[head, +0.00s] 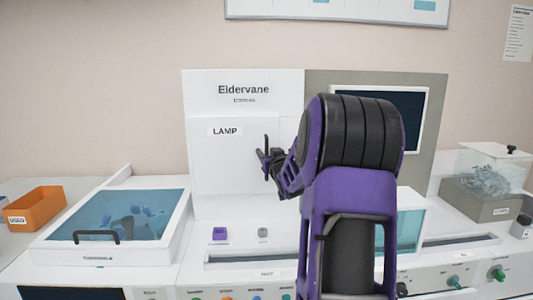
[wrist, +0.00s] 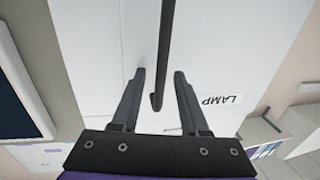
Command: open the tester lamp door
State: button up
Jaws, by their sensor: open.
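The tester (head: 243,92) stands upright against the wall, with a white lamp door (head: 220,165) marked LAMP on its left part. The door looks flush with the panel. It fills the middle of the wrist view (wrist: 105,40), with the LAMP label upside down. A dark bar handle (wrist: 166,45) runs along the door there. My gripper (wrist: 160,74) is open, with one finger on each side of the handle in the picture. I cannot tell whether either finger touches it. In the head view my gripper (head: 264,162) is at the door's right side, partly hidden by my arm.
A blue-lidded box (head: 110,225) with a dark handle and an orange bin (head: 36,208) stand at left. A clear container (head: 490,170) on a grey base stands at right. A dark screen (head: 415,115) is right of the door. Small purple (head: 219,233) and grey parts lie below it.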

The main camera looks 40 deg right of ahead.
jog(key=shift+w+d, duration=0.1)
jog(key=shift+w, duration=0.1)
grip_shut()
dwell(1.4)
